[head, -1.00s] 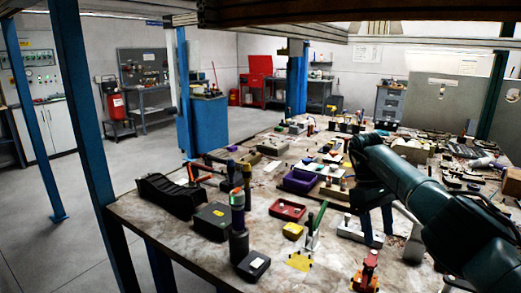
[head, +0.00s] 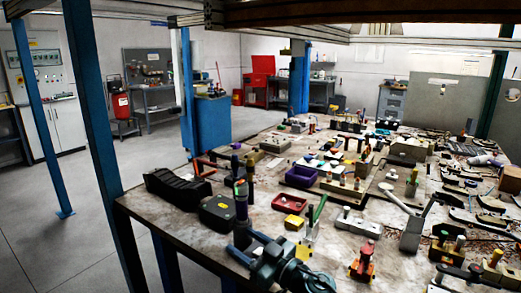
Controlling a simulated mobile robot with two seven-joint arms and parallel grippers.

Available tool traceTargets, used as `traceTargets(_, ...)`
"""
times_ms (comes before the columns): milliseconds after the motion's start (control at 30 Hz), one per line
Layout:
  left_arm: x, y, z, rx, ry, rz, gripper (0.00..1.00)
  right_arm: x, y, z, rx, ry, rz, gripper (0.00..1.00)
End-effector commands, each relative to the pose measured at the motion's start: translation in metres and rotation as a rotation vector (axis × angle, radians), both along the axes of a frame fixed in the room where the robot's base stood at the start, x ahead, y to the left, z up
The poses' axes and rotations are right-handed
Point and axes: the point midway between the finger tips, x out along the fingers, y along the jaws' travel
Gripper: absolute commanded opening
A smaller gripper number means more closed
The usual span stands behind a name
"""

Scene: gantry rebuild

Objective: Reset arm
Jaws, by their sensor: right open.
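My right gripper (head: 243,248) shows at the bottom of the head view, left of centre. It is dark blue-grey and open, with nothing seen between its fingers. It appears over the near edge of the worktable (head: 190,236), in front of a dark upright cylinder (head: 241,208). My right wrist comes in from the bottom edge and hides part of the table. My left gripper is not in view.
The table is crowded: a black tray (head: 176,189), a dark case (head: 217,212), a red bin (head: 289,203), a purple bin (head: 302,177) and a red-yellow tool (head: 363,262) lie near. A blue post (head: 92,120) stands left. Open floor lies beyond.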

Motion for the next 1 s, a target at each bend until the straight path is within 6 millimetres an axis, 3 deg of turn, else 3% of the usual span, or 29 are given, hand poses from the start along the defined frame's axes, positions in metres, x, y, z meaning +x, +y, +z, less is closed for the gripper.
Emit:
traceTargets(133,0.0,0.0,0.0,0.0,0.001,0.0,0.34,-0.014,-0.067,-0.003,0.141,0.031,-0.392,0.51)
traceTargets(267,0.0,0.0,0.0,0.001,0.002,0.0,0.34,-0.043,-0.138,-0.036,0.124,0.193,-0.715,0.51)
traceTargets(300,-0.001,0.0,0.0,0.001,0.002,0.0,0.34,-0.058,-0.158,-0.05,0.094,0.267,-0.797,0.51)
traceTargets(433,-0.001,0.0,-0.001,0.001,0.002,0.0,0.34,-0.123,-0.209,-0.1,-0.056,0.548,-0.97,0.51)
traceTargets(500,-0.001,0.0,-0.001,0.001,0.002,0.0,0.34,-0.159,-0.224,-0.119,-0.145,0.687,-0.997,0.51)
traceTargets(633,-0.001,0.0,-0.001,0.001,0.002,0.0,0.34,-0.214,-0.237,-0.14,-0.281,0.877,-0.981,0.51)
traceTargets(1000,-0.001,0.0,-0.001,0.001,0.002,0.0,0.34,-0.329,-0.243,-0.154,-0.548,1.197,-0.791,0.51)
